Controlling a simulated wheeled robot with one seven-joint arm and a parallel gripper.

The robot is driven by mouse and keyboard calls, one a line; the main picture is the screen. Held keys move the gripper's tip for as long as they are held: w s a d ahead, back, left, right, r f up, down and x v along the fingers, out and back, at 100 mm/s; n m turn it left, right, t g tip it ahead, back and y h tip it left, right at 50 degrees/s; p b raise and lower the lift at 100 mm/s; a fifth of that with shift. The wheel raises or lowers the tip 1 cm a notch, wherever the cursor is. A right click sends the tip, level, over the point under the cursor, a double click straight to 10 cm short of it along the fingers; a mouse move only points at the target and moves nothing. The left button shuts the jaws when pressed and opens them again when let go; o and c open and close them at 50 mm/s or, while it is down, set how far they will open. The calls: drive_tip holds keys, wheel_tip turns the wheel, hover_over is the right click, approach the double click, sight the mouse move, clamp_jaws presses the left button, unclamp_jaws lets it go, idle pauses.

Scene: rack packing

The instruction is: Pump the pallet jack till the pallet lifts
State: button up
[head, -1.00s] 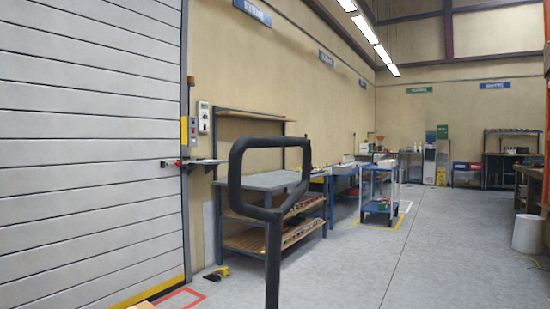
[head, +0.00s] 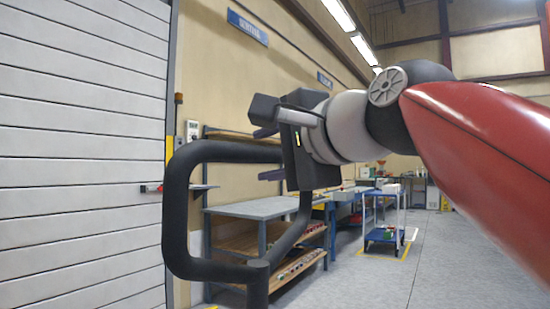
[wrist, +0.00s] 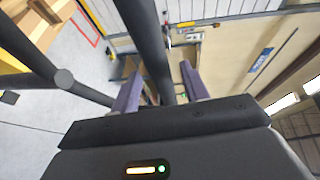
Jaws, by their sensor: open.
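The black loop handle (head: 177,215) of the pallet jack stands large in the head view, its stem running down out of the frame. My gripper (head: 262,154) reaches in from the right at the handle's top bar. In the wrist view my gripper (wrist: 160,76) has its two purple-grey fingers apart. A dark bar of the handle (wrist: 141,30) runs between them; I cannot tell whether either finger touches it.
A grey workbench (head: 262,208) with lower shelves stands behind the handle against the wall. A blue cart (head: 385,234) stands farther back on a yellow-marked floor spot. A white shutter door (head: 80,150) fills the left. Grey floor is clear at the right.

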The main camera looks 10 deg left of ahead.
drive_tip(key=shift+x, duration=2.2)
clamp_jaws()
